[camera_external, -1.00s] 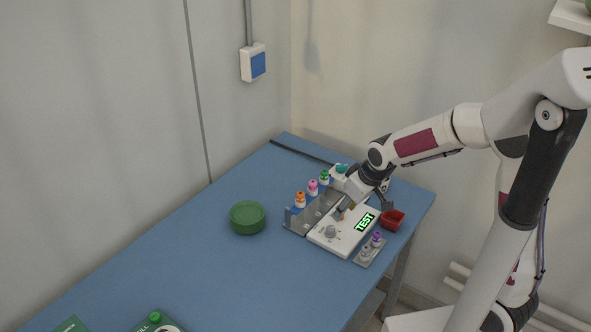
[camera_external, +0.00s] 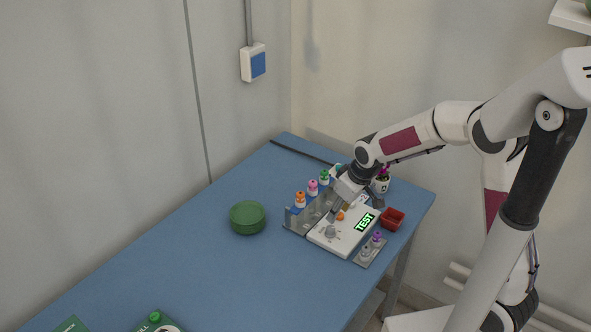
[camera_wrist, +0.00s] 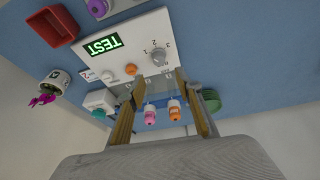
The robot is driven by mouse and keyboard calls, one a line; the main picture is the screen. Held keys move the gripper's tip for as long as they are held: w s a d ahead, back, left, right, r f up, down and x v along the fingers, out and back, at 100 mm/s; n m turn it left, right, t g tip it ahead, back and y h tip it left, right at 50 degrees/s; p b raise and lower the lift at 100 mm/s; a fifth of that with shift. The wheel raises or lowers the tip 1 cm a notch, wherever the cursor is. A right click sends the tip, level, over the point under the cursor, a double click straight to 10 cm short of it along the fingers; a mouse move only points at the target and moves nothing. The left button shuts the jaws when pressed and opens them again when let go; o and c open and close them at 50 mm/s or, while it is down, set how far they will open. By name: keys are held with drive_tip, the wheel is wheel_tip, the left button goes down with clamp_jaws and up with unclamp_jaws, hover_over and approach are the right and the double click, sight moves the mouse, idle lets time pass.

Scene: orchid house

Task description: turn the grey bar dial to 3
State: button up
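The grey bar dial (camera_wrist: 158,56) is a round grey knob with a bar, set on a white panel (camera_wrist: 125,45) with numbers printed around it. It also shows in the external view (camera_external: 330,231) near the panel's front left corner. I cannot tell for sure which number its bar points to. A green lit display (camera_external: 366,222) on the panel reads TEST. My gripper (camera_wrist: 159,84) is open and empty, its two fingers wide apart. In the external view my gripper (camera_external: 340,207) hangs over the panel's back left part, apart from the dial.
An orange button (camera_wrist: 130,69) and a small white knob (camera_wrist: 107,75) sit on the panel. A rack of bottles with orange (camera_external: 300,199) and pink (camera_external: 312,187) caps stands behind it. A red bin (camera_external: 392,219), a potted plant (camera_external: 380,184) and a green bowl (camera_external: 247,217) are nearby.

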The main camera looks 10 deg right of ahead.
drive_tip(key=shift+w+a+f+n+g, duration=0.15)
drive_tip(key=shift+w+a+f+n, duration=0.15)
drive_tip(key=shift+w+n, duration=0.25)
drive_tip(key=shift+w+a+f+n+g, duration=0.15)
drive_tip(key=shift+w+a+f+n, duration=0.15)
drive_tip(key=shift+n, duration=0.35)
drive_tip(key=shift+w+a+f+n+g+h, duration=0.15)
drive_tip(key=shift+w+n, duration=0.05)
drive_tip(key=shift+n, duration=0.4)
drive_tip(key=shift+w+a+f+n+g+h, duration=0.1)
drive_tip(key=shift+w+n+g+h, duration=0.05)
drive_tip(key=shift+n, duration=0.45)
drive_tip(key=shift+w+a+n, duration=0.15)
drive_tip(key=shift+w+n, duration=0.15)
drive_tip(key=shift+n, duration=0.8)
drive_tip(key=shift+w+r+n+g+h, duration=0.1)
drive_tip(key=shift+n+g+h, duration=0.35)
drive_tip(key=shift+n, duration=0.65)
drive_tip(key=shift+r+n, duration=0.35)
drive_tip(key=shift+n, duration=0.75)
drive_tip(key=shift+r+n+g, duration=0.15)
drive_tip(key=shift+n+g, duration=0.1)
drive_tip(key=shift+n, duration=0.25)
drive_tip(key=shift+s+d+n+h, duration=0.3)
drive_tip(key=shift+s+n, duration=0.2)
drive_tip(key=shift+n, duration=0.3)
